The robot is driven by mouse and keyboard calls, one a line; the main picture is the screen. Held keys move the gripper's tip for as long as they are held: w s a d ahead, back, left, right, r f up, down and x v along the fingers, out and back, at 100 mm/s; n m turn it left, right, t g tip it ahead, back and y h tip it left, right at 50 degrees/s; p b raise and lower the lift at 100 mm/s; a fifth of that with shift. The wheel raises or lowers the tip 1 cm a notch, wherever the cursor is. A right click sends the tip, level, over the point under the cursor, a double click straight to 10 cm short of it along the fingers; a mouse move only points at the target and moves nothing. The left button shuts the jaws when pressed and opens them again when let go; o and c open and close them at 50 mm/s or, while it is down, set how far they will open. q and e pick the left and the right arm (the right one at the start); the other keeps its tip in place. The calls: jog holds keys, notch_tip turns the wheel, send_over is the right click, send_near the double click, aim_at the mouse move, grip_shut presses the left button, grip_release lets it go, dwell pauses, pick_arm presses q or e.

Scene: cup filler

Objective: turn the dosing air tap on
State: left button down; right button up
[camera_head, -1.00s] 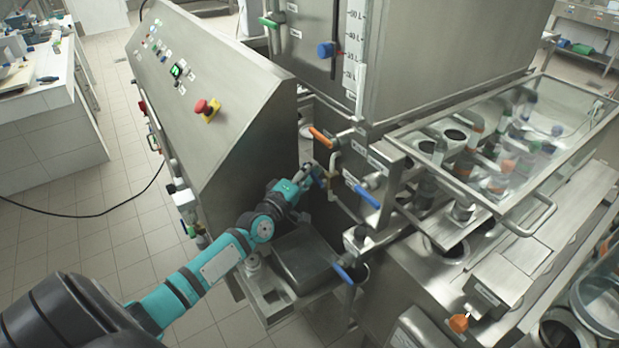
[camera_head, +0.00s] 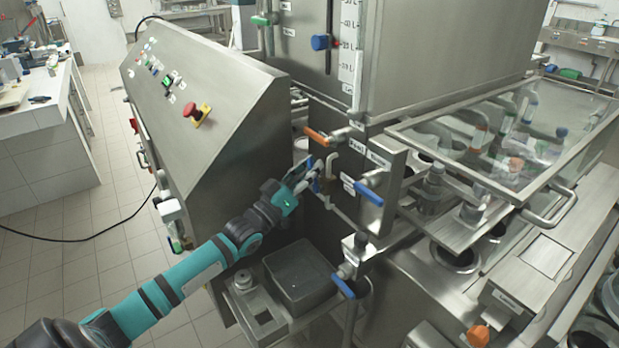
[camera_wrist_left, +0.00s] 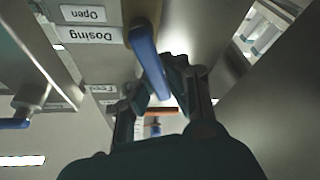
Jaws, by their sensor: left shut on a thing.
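The dosing air tap has a blue lever (camera_wrist_left: 148,62), which hangs beside the "Dosing" and "Open" labels in the left wrist view. In the head view a small blue part of it (camera_head: 316,184) shows at my fingertips, mostly hidden. My left gripper (camera_head: 314,176) reaches in from the left, beside the bent pipe on the machine's front. In the left wrist view its dark fingers (camera_wrist_left: 160,88) stand at the lever's lower end, shut on it. The exact finger contact is partly hidden. My right gripper is not in view.
An orange-handled valve (camera_head: 316,136) is just above my gripper, and another blue-handled valve (camera_head: 368,194) is to its right. A lower blue valve (camera_head: 343,286) is beside a grey tray (camera_head: 302,275). The slanted control cabinet (camera_head: 225,100) stands close behind the arm.

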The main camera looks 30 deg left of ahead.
pick_arm(q)
jog(key=shift+s+d+m+g+h+b, duration=0.15)
jog(key=shift+d+m+h+b, duration=0.3)
jog(key=shift+m, duration=0.7)
jog(key=shift+s+d+m+g+h+b, duration=0.1)
jog(key=shift+m+h+b, duration=0.1)
jog(key=shift+m+h, duration=0.7)
jog(key=shift+s+d+m+g+h+b, duration=0.15)
jog(key=shift+d+m+h+b, duration=0.2)
jog(key=shift+m, duration=1)
jog(key=c, duration=1.3)
grip_release()
jog(key=shift+r, duration=0.1)
jog(key=shift+a, duration=0.1)
jog(key=v, duration=1.2)
